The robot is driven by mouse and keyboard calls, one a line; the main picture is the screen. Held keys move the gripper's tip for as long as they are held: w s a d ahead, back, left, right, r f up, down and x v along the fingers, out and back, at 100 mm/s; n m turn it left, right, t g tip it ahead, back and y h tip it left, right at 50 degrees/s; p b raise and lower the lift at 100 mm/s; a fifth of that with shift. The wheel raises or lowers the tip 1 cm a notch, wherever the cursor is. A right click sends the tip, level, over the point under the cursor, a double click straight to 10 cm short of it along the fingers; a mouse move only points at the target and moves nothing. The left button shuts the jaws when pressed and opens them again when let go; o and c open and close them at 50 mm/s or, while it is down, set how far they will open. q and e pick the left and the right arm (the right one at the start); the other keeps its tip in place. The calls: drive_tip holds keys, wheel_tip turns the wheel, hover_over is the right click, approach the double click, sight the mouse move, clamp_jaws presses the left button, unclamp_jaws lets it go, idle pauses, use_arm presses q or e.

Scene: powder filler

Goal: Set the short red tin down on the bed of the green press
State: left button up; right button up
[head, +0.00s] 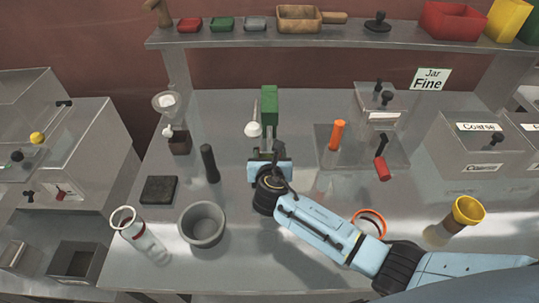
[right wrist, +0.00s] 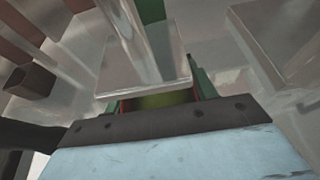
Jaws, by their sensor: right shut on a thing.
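The green press (head: 269,98) stands at the middle of the bench, with bright metal parts below its green head. My right gripper (head: 268,155) is at the foot of the press and hides its bed in the head view. In the right wrist view, a metal plate and post of the press (right wrist: 145,75) lie just ahead of the gripper. A thing with red edges and a yellow-green middle, seemingly the short red tin (right wrist: 158,101), shows between the jaws, mostly hidden. My right gripper is shut on it. I cannot tell whether it touches the bed. My left gripper is not in view.
A black pestle-like rod (head: 210,163) and grey bowl (head: 202,224) stand left of my arm. A plate with an orange-handled tool (head: 337,134) is right of the press. An orange ring (head: 370,222) and yellow-topped jar (head: 467,212) are near my forearm. A shelf (head: 230,40) spans the back.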

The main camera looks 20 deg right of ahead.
drive_tip(key=o, duration=1.2)
drive_tip(key=shift+c, duration=0.2)
drive_tip(key=p+v, duration=0.1)
drive_tip(key=v, duration=1.2)
drive_tip(key=shift+s+p, duration=0.2)
drive_tip(key=shift+p, duration=0.1)
drive_tip(key=shift+a, duration=0.15)
